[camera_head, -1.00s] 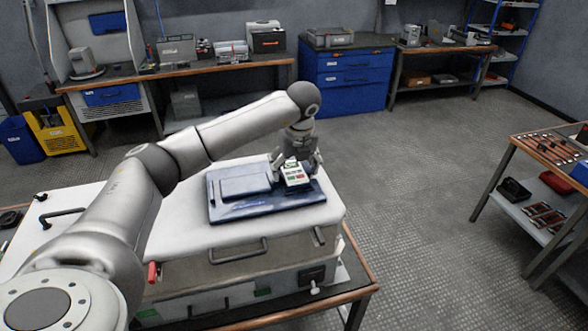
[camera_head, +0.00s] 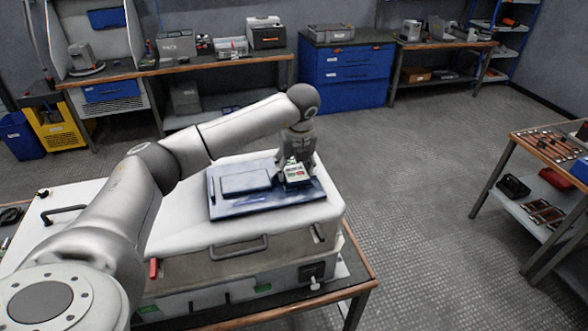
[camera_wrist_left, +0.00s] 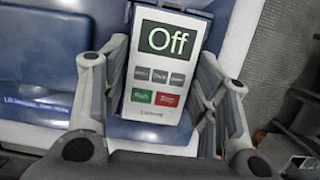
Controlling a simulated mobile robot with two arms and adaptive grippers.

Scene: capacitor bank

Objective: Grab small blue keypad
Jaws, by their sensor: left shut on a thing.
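The small keypad (camera_head: 295,172) has a white face and dark blue edges and sits at the right end of the blue panel (camera_head: 240,207) on the white cabinet. In the left wrist view the keypad (camera_wrist_left: 155,85) shows a screen reading "Off", grey buttons, and a green and a red button. My left gripper (camera_head: 296,178) reaches down over it, its fingers shut on the keypad's two sides. The fingers also show in the left wrist view (camera_wrist_left: 158,95). Whether the keypad touches the panel cannot be told. My right gripper is not in view.
The white cabinet (camera_head: 180,240) has a handle (camera_head: 232,247) at its front and stands on a table with a wooden edge. A tool cart (camera_head: 550,150) stands at the right. Benches and a blue drawer unit (camera_head: 345,75) line the back wall. The floor between is clear.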

